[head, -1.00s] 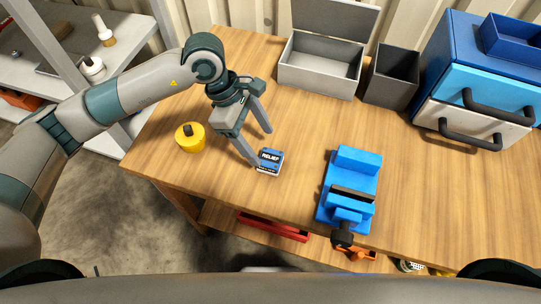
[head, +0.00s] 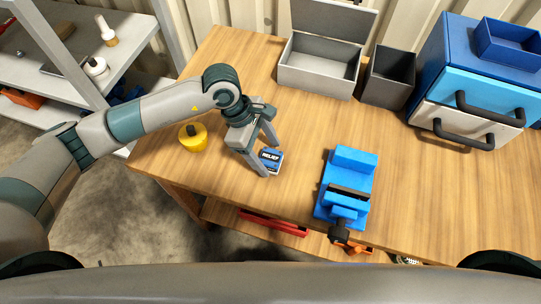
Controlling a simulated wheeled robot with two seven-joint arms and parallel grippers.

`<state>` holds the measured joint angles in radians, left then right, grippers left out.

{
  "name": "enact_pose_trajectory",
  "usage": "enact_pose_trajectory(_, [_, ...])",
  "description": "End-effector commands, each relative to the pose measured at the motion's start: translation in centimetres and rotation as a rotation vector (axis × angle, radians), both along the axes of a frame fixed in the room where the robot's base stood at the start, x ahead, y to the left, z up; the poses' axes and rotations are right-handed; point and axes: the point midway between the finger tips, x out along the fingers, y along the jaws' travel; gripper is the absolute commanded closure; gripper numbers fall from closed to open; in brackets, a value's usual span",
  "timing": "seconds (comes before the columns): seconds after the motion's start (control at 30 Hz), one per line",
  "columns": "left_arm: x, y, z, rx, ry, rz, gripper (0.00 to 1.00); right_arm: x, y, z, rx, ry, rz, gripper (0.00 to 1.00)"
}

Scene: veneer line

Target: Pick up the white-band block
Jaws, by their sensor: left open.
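The white-band block (head: 272,161) is a small dark and blue block with a light band and the word RELIEF on top. It lies on the wooden bench, left of the blue vise. My left gripper (head: 270,159) is open and points down at it. One finger overlaps the block's left edge and the other shows just behind its upper edge. The block appears between the two fingers, but I cannot tell whether either touches it. My right gripper is not in view.
A blue vise (head: 346,187) stands right of the block. A yellow round object (head: 193,138) with a dark knob is to the left. An open grey box (head: 318,75), a dark bin (head: 388,78) and a blue drawer cabinet (head: 478,85) stand at the back. The bench's front edge is close.

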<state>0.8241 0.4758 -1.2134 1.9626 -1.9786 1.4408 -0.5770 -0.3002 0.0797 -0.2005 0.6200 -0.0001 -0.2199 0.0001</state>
Motion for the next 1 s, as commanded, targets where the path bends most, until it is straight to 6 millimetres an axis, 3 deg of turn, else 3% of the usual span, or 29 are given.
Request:
enact_pose_trajectory(0.03, [-0.2, -0.2, -0.2, 0.001, 0.005, 0.001, 0.35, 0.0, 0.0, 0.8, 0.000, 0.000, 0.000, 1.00])
enact_pose_trajectory(0.27, [-0.3, -0.9, -2.1, 0.000, 0.001, 0.000, 0.35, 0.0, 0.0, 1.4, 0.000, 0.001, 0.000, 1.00])
enact_pose_trajectory(0.7, [-0.3, -0.9, -2.2, 0.000, 0.000, 0.000, 0.35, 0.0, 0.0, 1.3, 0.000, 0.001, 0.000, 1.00])
enact_pose_trajectory(0.77, [-0.3, -0.9, -2.2, 0.000, 0.000, 0.000, 0.45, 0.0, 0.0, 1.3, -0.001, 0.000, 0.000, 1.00])
enact_pose_trajectory(0.97, [-0.3, -0.9, -2.2, 0.000, 0.000, 0.000, 0.93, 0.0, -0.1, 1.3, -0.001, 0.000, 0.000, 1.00])
enact_pose_trajectory(1.0, [-0.3, -0.9, -2.1, -0.001, -0.001, 0.000, 0.93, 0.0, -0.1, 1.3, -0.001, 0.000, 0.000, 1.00])
